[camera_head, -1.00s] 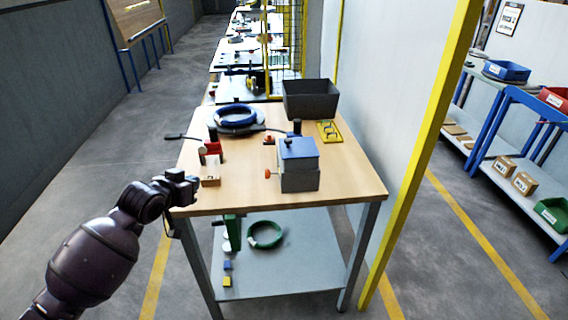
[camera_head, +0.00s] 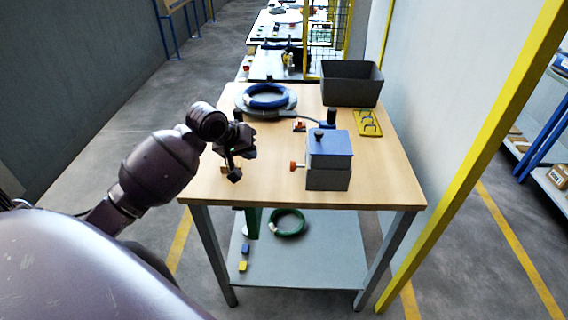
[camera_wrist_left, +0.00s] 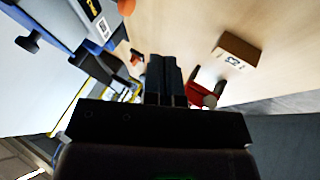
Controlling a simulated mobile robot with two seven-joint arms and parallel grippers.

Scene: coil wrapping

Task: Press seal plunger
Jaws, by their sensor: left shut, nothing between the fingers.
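A grey box with a blue top (camera_head: 329,143) stands on the wooden table, right of my left gripper. It has a dark upright knob (camera_head: 318,134) on top and an orange knob (camera_head: 294,166) on its left side. I cannot tell for sure which knob is the seal plunger. The blue-topped box (camera_wrist_left: 62,18) fills the upper left of the left wrist view. My left gripper (camera_head: 235,174) is over the table's left front part, shut and empty, apart from both knobs. Its dark closed fingers (camera_wrist_left: 164,72) show in the wrist view. My right gripper is not in view.
A blue coil (camera_head: 267,96) lies on a round grey plate at the back left. A dark bin (camera_head: 351,84) and a yellow plate (camera_head: 368,123) stand at the back right. A small cardboard box (camera_wrist_left: 236,52) and a red fixture (camera_wrist_left: 196,94) lie near my left gripper.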

